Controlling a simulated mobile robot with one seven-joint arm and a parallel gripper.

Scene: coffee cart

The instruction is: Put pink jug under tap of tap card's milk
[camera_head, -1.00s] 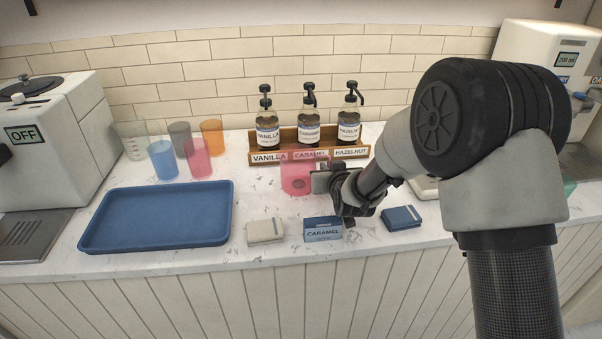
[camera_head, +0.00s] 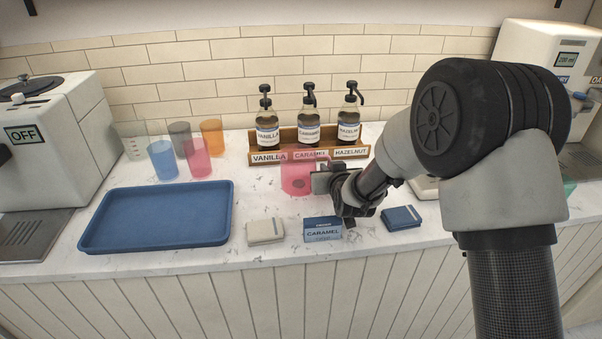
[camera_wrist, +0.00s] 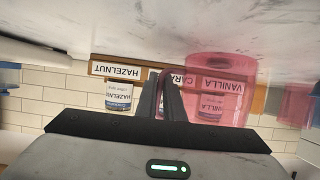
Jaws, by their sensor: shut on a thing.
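The translucent pink jug (camera_head: 297,178) is in front of the caramel label of the syrup rack. My gripper (camera_head: 328,182) is at its right side, shut on it. In the wrist view the jug (camera_wrist: 222,95) fills the right of the picture, upside down there, with my gripper's fingers (camera_wrist: 171,97) together at its handle side. Whether the jug touches the counter is hard to tell. The milk machine (camera_head: 535,55) stands at the far right, with a "200 ml" display and a partly visible label. My arm hides part of it and the place under its taps.
The syrup rack (camera_head: 268,157) holds vanilla, caramel and hazelnut pump bottles. A blue tray (camera_head: 158,240), several cups and a machine marked OFF (camera_head: 38,150) are on the left.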

